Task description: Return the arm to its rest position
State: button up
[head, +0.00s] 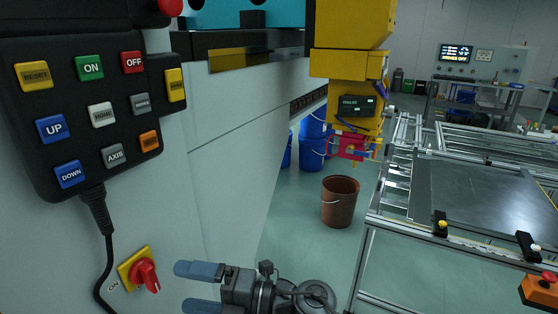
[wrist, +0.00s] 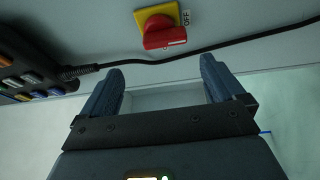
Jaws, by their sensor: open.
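My gripper (head: 190,287) is at the bottom of the head view, with its two blue-grey fingers apart and nothing between them. In the wrist view my gripper (wrist: 162,82) also shows spread fingers and an empty gap. A red rotary switch (head: 144,274) on a yellow plate sits on the pale panel, left of and slightly above my fingertips. The switch (wrist: 165,33) shows beyond the fingertips in the wrist view, apart from them, with an OFF label to its right. Most of my arm is out of view.
A black button pendant (head: 90,105) hangs at the left, and its black cable (head: 108,250) runs down near the switch. A brown bucket (head: 340,202), blue containers (head: 312,140) and a metal frame table (head: 480,195) stand to the right. Open floor lies beside the panel.

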jog(key=s+d+r+m+t+h, duration=0.1)
jog(key=s+d+m+t+h, duration=0.6)
jog(key=s+d+m, duration=1)
jog(key=s+d+m+t+h, duration=0.7)
jog(key=s+d+m+h, duration=0.4)
jog(key=s+d+m, duration=0.7)
jog(key=s+d, duration=0.1)
jog(key=d, duration=0.3)
jog(key=shift+d+r+h, duration=0.25)
jog(key=shift+r+h, duration=0.05)
jog(key=shift+r, duration=0.1)
jog(key=shift+c, duration=0.2)
